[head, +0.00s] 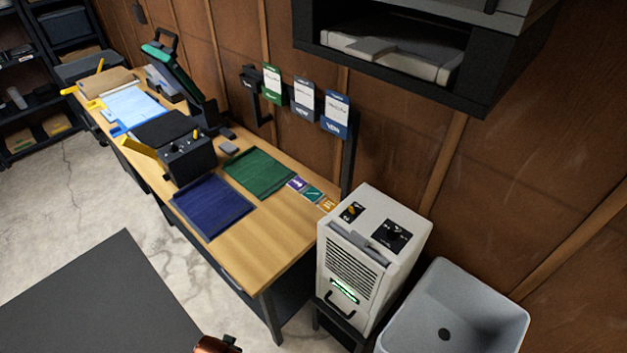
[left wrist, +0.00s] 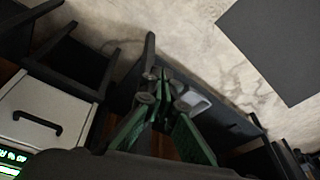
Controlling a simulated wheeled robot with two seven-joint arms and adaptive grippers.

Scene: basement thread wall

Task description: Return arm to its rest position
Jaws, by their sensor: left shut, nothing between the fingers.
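My left gripper (left wrist: 163,76) shows in the left wrist view, with its dark linkages and green finger parts drawn together at the tips. It is shut and holds nothing. Behind it in that view are dark furniture legs and the concrete floor. In the head view only a small copper and black part of my own arm shows at the bottom edge, and no gripper can be made out there. My right gripper is in neither view.
A white dehumidifier-like unit (head: 362,260) stands beside a grey sink (head: 455,310). It also shows in the left wrist view (left wrist: 42,115). A wooden workbench (head: 262,240) runs along the wall with blue (head: 212,207) and green (head: 260,173) cloths. A dark flat surface (head: 100,305) lies at lower left.

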